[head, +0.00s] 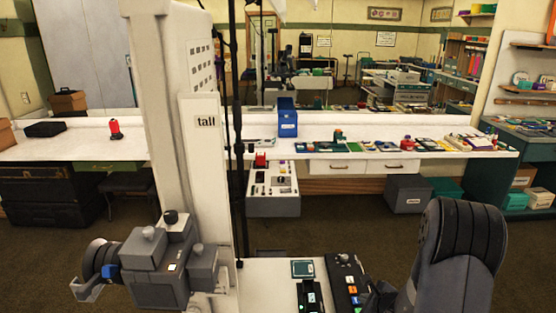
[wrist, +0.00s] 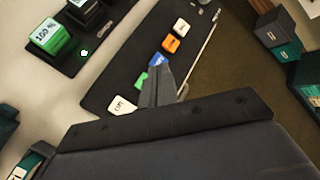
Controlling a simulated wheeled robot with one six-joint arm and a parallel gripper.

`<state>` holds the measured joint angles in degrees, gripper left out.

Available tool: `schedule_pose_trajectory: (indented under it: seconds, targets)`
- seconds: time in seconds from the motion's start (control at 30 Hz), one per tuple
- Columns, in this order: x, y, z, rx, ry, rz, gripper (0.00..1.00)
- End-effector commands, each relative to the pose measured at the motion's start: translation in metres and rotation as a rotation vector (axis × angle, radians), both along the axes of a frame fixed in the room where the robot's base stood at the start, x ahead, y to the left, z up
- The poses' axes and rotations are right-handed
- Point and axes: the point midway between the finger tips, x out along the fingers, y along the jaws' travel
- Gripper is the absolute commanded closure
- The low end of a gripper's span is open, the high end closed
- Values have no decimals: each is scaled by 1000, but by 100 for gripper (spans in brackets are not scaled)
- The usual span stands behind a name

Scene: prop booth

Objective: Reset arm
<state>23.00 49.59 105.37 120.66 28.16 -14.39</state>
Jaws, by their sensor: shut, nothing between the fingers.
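My gripper (wrist: 158,84) shows in the wrist view as grey fingers, shut and empty. It is over a black panel (wrist: 128,68) with a row of white, orange, blue and green labelled keys. I cannot tell whether the fingertips touch the panel. In the head view my dark arm (head: 455,255) rises at the lower right and bends down toward the black panel (head: 346,279) on the white top. The fingers are hard to make out there.
A black holder with a green block marked 100 (wrist: 46,36) is beside the panel. A tall white column (head: 205,160) stands left of centre. Behind is a long white counter (head: 420,150) with small props and a blue bin (head: 287,118).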

Motion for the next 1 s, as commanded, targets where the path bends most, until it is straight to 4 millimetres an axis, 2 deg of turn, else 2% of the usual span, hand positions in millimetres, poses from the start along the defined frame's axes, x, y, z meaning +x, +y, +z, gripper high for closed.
schedule_pose_trajectory:
  seconds: [0.2,0.4,0.87,1.0]
  targets:
    - [0,0,33,-2,-3,0,100]
    - [0,0,51,-1,-2,0,100]
    - [0,0,54,-2,-1,1,100]
    - [0,0,49,-1,0,1,100]
